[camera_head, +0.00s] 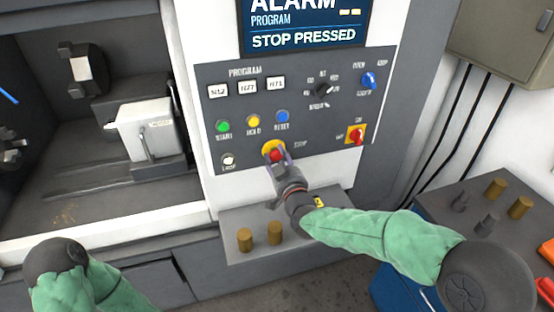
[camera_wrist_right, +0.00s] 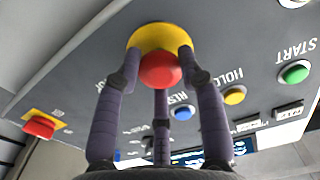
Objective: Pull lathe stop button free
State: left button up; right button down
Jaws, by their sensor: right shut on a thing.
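The red stop button (camera_head: 276,156) sits on a yellow collar (camera_head: 268,147) at the lower middle of the lathe's dark control panel (camera_head: 330,140). My right gripper (camera_head: 281,160) is at the button, its fingers closed around it. In the right wrist view the red button (camera_wrist_right: 160,70) and yellow collar (camera_wrist_right: 158,37) show between the purple fingers of the gripper (camera_wrist_right: 160,60). The screen (camera_head: 303,27) reads "ALARM", "PROGRAM" and "STOP PRESSED". My left arm shows at the lower left, but its fingers are not in view.
A green start button (camera_head: 222,127), yellow hold button (camera_head: 253,121) and blue reset button (camera_head: 282,116) lie above the stop button. A red switch (camera_head: 357,136) is to its right. A ledge with brass cylinders (camera_head: 245,239) lies below. A cart with parts stands at right.

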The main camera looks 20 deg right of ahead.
jog(key=c, duration=0.7)
grip_release()
jog(key=shift+c, duration=0.2)
jog(key=shift+s, duration=0.1)
jog(key=s, duration=1.2)
jog(key=shift+d, duration=0.2)
